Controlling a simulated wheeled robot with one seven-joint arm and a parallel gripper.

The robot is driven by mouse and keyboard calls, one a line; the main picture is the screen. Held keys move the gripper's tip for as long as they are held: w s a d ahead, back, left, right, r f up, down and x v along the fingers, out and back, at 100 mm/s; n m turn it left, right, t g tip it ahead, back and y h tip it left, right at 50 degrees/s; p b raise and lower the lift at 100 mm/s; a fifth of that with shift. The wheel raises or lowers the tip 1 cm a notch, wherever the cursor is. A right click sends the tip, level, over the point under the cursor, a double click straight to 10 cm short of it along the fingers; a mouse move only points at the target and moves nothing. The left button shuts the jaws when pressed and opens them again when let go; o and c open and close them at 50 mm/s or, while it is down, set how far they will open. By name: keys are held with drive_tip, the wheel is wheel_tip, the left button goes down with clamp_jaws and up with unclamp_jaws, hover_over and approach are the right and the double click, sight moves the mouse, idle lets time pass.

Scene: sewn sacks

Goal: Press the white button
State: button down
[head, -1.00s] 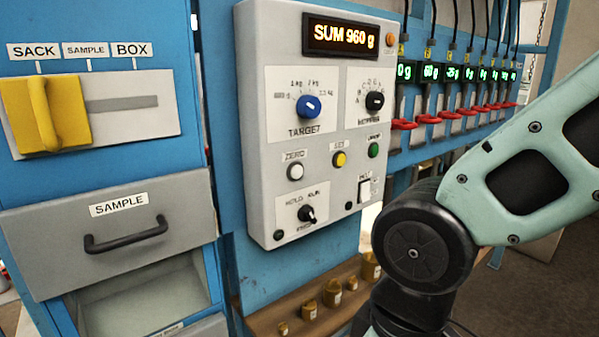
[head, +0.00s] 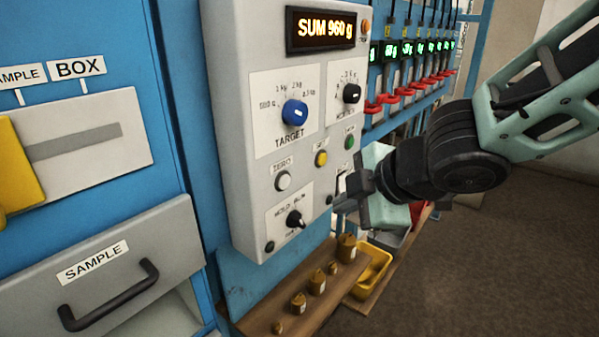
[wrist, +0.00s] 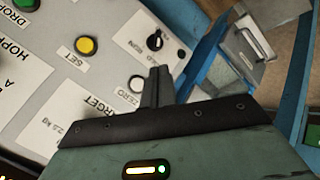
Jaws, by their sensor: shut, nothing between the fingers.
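The white button (head: 282,181) sits under the ZERO label on the grey control panel (head: 262,212), left of the yellow SET button (head: 320,158). In the wrist view the white button (wrist: 137,83) shows just left of my shut fingers, partly hidden by them. My gripper (head: 338,202) is shut and empty. In the head view it is at the panel's lower right, to the right of the white button. In the wrist view its fingertips (wrist: 158,70) point toward the panel. I cannot tell how far they are from it.
The panel also has a blue TARGET knob (head: 295,112), a black HOPPER knob (head: 351,93), a green button (head: 349,142) and a HOLD/RUN knob (head: 295,219). The display (head: 321,29) reads SUM 960 g. Brass weights (head: 317,281) stand on a shelf below. A SAMPLE drawer (head: 105,275) is at left.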

sight(286, 188)
idle(0.3)
drive_tip(key=w+a, duration=0.5)
drive_tip(key=a, duration=0.2)
drive_tip(key=shift+w, duration=0.2)
idle(2.1)
drive_tip(key=shift+w+a, duration=0.25)
drive_tip(key=shift+a, duration=0.05)
drive_tip(key=shift+w+a+p, duration=0.25)
drive_tip(key=shift+a+p, duration=0.05)
drive_tip(key=shift+a, duration=0.05)
idle(0.8)
drive_tip(key=shift+d, duration=0.1)
drive_tip(key=shift+s+d, duration=0.5)
drive_tip(key=shift+d, duration=0.05)
drive_tip(key=shift+d, duration=0.1)
